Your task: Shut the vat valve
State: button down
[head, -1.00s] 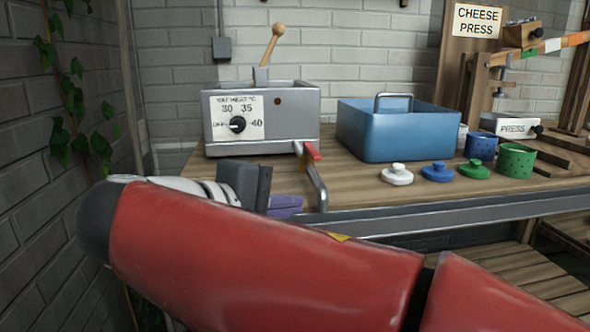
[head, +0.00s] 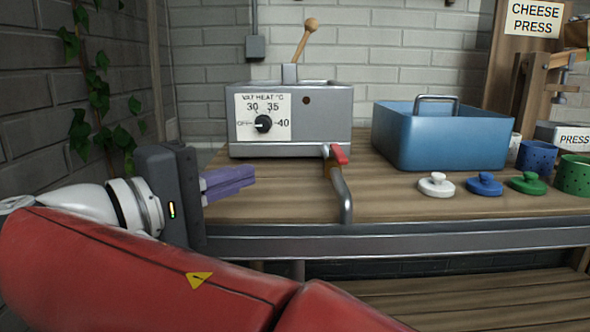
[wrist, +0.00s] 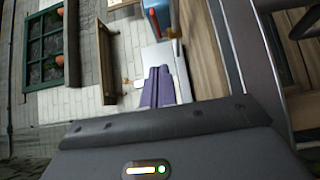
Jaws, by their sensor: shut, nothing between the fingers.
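The grey vat (head: 335,130) stands at the back of the wooden bench, with a heat dial and a wooden-handled rod rising from it. An outlet pipe (head: 344,194) bends forward and down from its front over the bench edge. The red valve handle (head: 339,153) sits on top of the pipe near the vat, seemingly along the pipe. My gripper (head: 250,178) has purple fingers, shut and empty, left of the pipe and apart from it. Its fingers (wrist: 158,72) also show in the wrist view.
A blue tub (head: 440,140) stands right of the vat. White (head: 437,187), blue (head: 484,186) and green (head: 528,184) lids lie before it. A metal rail (head: 450,236) edges the bench. A brick wall with ivy closes the left side.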

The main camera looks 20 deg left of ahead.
send_near(334, 156)
jog(key=w, duration=0.1)
jog(key=w+a, duration=0.1)
jog(key=w, duration=0.1)
jog(key=shift+w+a+b, duration=0.15)
jog(key=shift+w+b, duration=0.2)
jog(key=shift+w+d, duration=0.25)
jog(key=shift+d, duration=0.35)
jog(key=shift+w+d, duration=0.25)
jog(key=shift+d, duration=0.35)
jog(key=shift+w+d+b, duration=0.3)
jog(key=shift+d, duration=0.45)
